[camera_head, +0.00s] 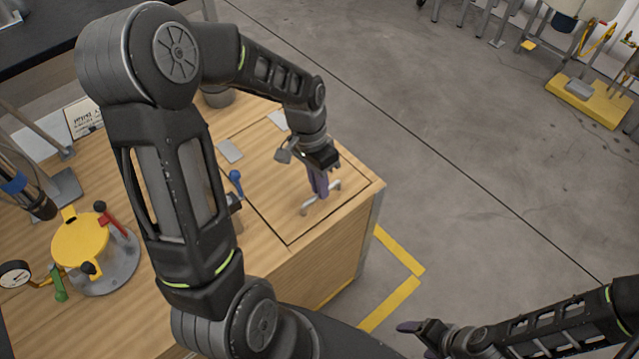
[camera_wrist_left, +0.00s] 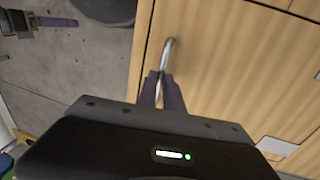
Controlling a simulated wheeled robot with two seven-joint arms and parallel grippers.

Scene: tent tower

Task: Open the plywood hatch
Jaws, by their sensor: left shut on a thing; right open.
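The plywood hatch (camera_head: 270,187) is a square panel in the wooden box top, outlined by a dark seam; it looks shut and level with the top. A curved metal handle (camera_head: 334,186) sits on it near the box's right corner. My left gripper (camera_head: 319,190) is shut on this handle, its purple fingers pointing down. In the left wrist view the handle (camera_wrist_left: 166,60) runs between the two fingers (camera_wrist_left: 163,92), and the hatch (camera_wrist_left: 235,70) lies right of the seam. My right gripper (camera_head: 418,330) is open and empty over the floor at the bottom; it is partly cropped.
A yellow-topped round fixture (camera_head: 80,243) with red and green knobs stands on the box top at left, with a pressure gauge (camera_head: 14,273) beside it. A blue-knobbed lever (camera_head: 236,178) is at the hatch's left edge.

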